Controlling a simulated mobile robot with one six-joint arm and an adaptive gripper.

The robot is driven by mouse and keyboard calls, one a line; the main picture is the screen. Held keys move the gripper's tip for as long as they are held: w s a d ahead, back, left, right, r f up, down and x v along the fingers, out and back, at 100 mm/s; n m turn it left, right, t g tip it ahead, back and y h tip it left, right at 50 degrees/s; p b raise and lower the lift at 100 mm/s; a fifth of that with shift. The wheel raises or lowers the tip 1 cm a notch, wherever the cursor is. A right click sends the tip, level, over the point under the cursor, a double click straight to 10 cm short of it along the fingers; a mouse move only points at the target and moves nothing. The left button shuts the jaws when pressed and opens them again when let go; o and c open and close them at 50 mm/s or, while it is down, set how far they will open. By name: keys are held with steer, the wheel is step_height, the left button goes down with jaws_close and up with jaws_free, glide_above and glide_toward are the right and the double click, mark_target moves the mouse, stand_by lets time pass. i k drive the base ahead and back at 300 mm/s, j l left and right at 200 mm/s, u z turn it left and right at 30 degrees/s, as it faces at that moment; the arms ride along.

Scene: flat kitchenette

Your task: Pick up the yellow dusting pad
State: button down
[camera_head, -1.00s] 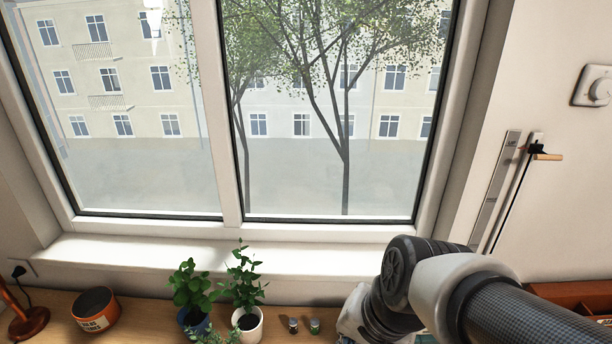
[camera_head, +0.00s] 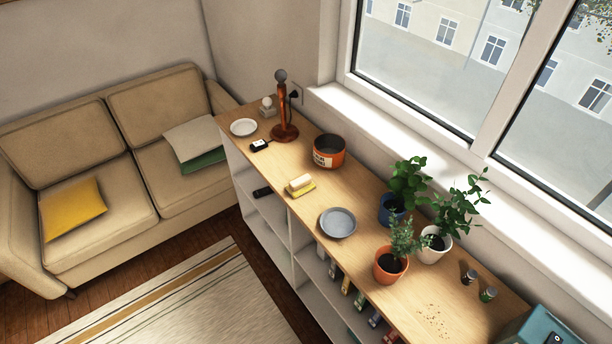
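A small yellow pad with a pale cream block-like top (camera_head: 301,189) lies on the wooden top of a long low shelf unit (camera_head: 290,222), near its front edge. It looks like the dusting pad, but it is small in view. It sits between the orange pot and a grey plate, touching neither. Nothing covers it. My gripper and arm are not in view.
An orange pot (camera_head: 328,158) stands behind the pad, a grey plate (camera_head: 338,223) to its right. A dark small item (camera_head: 260,146), white dish (camera_head: 243,127) and lamp-like stand (camera_head: 284,120) are farther left. Potted plants (camera_head: 391,265) crowd the right. A sofa (camera_head: 120,190) stands left; rug floor is open.

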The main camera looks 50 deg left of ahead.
mark_target(296, 189)
steer(key=u, duration=1.95)
steer(key=i+j+z, duration=0.2)
steer(key=z, duration=0.25)
steer(key=i+j+z, duration=0.3)
steer(key=z, duration=0.15)
steer(key=i+j+z, duration=0.2)
steer(key=j+z, duration=0.25)
steer(key=i+j, duration=0.1)
steer(key=j, duration=0.2)
steer(key=i+j, duration=0.15)
steer(key=j, duration=0.15)
steer(key=i+j, duration=0.1)
steer(key=j, duration=0.2)
steer(key=z, duration=0.05)
